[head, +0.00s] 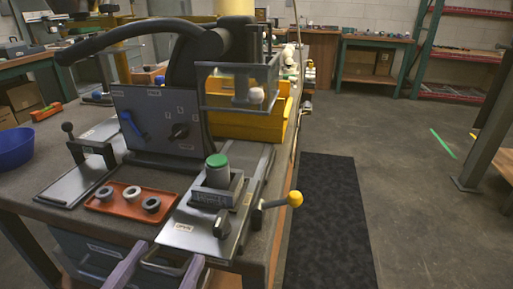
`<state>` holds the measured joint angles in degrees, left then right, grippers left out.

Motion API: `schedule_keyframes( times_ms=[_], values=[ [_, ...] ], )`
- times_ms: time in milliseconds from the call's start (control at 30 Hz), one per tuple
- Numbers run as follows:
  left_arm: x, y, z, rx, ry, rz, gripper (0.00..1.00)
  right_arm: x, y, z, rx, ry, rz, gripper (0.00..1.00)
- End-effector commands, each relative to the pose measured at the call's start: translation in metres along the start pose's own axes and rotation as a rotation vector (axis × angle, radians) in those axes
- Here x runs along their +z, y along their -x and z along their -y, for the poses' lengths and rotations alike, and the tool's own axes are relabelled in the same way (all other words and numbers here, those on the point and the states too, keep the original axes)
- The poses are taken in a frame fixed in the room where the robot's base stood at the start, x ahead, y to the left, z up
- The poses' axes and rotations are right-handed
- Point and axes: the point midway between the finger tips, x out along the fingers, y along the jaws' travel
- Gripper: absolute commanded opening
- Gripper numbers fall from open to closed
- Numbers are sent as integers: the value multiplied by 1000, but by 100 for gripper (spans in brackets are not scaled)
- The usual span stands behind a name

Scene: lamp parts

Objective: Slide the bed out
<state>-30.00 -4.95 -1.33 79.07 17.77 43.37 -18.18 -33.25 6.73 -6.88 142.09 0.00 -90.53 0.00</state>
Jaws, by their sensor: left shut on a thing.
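The bed (191,222) is a grey metal slide plate at the front of the bench machine. A clamp block with a green-topped cylinder (217,166) stands on it, beside a dark knob (222,224) and a label that seems to read OPEN. A curved metal handle (165,266) shows just below the plate's front edge; how it joins the bed is hard to see. My left gripper (170,250) comes in at the bottom, its two purple fingers on either side of the handle and shut on it. My right gripper is not in view.
An orange tray (128,201) with 3 grey rings lies left of the bed. A yellow-knobbed lever (278,203) juts out at the right. The grey control panel (158,122) stands behind, with a yellow bin (246,125). Floor with a dark mat (325,220) is clear at right.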

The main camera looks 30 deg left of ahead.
Motion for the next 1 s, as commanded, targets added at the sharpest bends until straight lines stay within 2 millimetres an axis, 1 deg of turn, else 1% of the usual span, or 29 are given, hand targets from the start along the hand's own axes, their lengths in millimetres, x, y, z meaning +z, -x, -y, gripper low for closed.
schedule_keyframes(
  times_ms=[100,200,567,600,667,700,900,1000],
  values=[
    [0,9,2,-5,-1,-1,0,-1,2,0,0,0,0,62],
    [0,13,2,-6,-1,-2,0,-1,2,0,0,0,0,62],
    [-1,14,2,-5,0,-4,0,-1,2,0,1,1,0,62],
    [-1,14,2,-5,0,-4,92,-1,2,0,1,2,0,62],
    [-1,14,2,-5,0,-3,99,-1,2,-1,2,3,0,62],
    [0,14,2,-4,0,-3,100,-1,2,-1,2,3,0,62],
    [0,14,1,-2,0,-1,100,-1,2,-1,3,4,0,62],
    [1,20,1,-2,0,1,100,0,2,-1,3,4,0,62]
  ],
)
